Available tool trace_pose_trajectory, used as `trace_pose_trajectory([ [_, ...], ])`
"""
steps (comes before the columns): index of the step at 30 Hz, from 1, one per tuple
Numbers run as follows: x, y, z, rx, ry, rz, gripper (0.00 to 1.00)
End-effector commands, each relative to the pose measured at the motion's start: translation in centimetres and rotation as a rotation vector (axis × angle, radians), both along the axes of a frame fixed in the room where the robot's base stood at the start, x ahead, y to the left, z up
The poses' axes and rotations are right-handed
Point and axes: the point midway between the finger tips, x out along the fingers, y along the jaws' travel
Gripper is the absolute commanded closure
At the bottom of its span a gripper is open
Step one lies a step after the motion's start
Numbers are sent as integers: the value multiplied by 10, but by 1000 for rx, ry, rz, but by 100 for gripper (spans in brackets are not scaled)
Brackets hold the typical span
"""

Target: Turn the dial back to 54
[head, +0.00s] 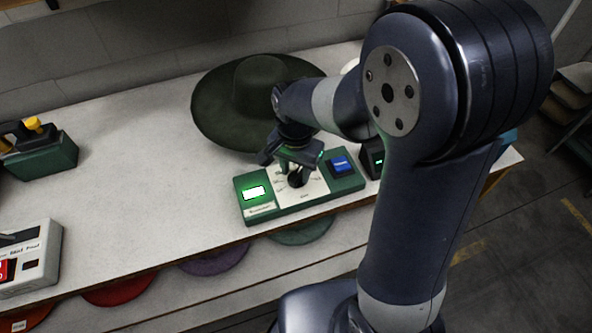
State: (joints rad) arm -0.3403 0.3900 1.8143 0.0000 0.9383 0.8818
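The dial (295,181) is a small dark knob on a white plate on the green control box (290,207), near the front edge of the table. A lit green display (254,192) is on the left of the box; its figures cannot be read. A blue button (340,164) is on the right of the box. My gripper (289,170) points down right over the dial, its fingers at or just above it. Whether the fingers touch the dial or are closed on it cannot be told. My arm comes in from the right.
A dark green wide-brimmed hat (222,108) lies behind the box. A small black device (372,160) stands to its right, partly behind my arm. A green box with yellow knobs (45,155) and a white panel (38,255) are at left. The table (140,150) between is clear.

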Motion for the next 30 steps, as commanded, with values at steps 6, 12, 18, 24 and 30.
trace_pose_trajectory([
  [6, 0, 0, -12, 0, -1, 0, 62],
  [12, 0, 0, -13, 0, -1, 0, 62],
  [18, 0, 0, -12, 0, -1, 0, 76],
  [24, 0, 0, -12, 0, -1, 0, 92],
  [30, 0, 0, -12, 0, -1, 0, 100],
])
